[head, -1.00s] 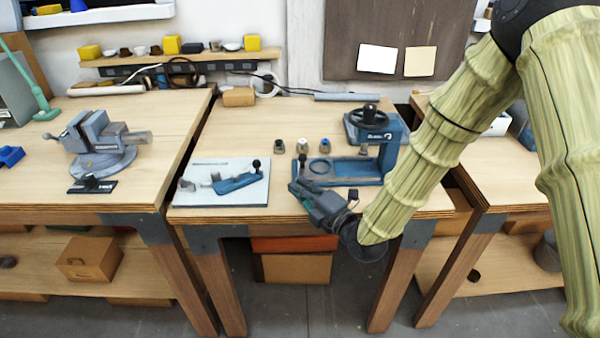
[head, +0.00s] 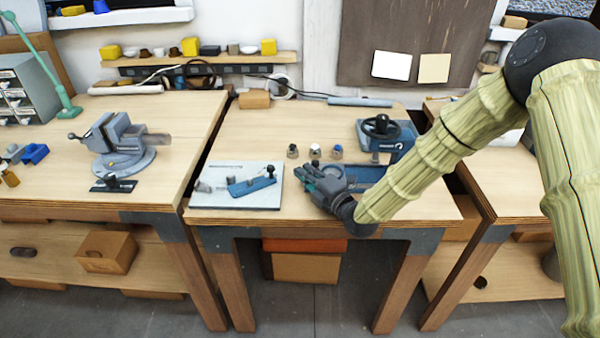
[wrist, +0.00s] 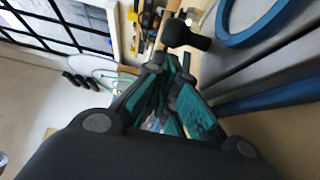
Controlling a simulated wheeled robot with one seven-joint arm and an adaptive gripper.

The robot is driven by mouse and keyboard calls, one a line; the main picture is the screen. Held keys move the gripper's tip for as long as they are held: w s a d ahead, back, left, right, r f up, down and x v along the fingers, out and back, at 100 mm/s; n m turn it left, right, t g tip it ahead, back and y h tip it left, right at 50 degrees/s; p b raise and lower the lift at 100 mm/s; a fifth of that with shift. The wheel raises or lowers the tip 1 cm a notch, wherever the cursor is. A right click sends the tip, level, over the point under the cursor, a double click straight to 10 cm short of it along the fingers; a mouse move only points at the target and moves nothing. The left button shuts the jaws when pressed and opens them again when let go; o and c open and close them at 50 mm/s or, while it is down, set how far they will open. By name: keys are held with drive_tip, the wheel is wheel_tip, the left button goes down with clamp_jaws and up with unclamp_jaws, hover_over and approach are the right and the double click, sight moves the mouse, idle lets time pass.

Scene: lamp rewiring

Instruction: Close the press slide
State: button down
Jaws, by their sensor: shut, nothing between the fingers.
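The blue press (head: 398,140) with a black handwheel stands at the right back of the middle bench. Its low blue bed (head: 368,176) reaches left towards my gripper, and my gripper and arm hide the bed's left part. My gripper (head: 305,174) is shut and empty, at the left end of the bed. In the wrist view, a black knob (wrist: 187,36) stands just beyond the fingertips (wrist: 170,66). A blue ring (wrist: 262,22) and grey slide surfaces show to its right, with a blue rail (wrist: 270,95). I cannot tell whether the fingers touch the knob.
Three small sockets (head: 315,151) stand behind the bed. A pale board (head: 222,200) with a blue fixture (head: 252,185) lies left of my gripper. A vise (head: 120,145) stands on the left bench. The back middle of the bench is mostly clear.

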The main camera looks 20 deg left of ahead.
drive_tip(key=shift+d, duration=0.2)
drive_tip(key=shift+w+d+f, duration=0.1)
drive_tip(key=shift+w+d, duration=0.05)
drive_tip(key=shift+d, duration=0.05)
drive_tip(key=w+d+b, duration=0.1)
drive_tip(key=d, duration=0.2)
drive_tip(key=w+d+b, duration=0.1)
drive_tip(key=d+b, duration=0.1)
drive_tip(key=d, duration=0.2)
drive_tip(key=w+d+b, duration=0.1)
drive_tip(key=d+b, duration=0.1)
drive_tip(key=d, duration=0.2)
drive_tip(key=shift+w+d, duration=0.15)
drive_tip(key=shift+d, duration=0.25)
drive_tip(key=shift+w+d, duration=0.1)
drive_tip(key=shift+d, duration=0.05)
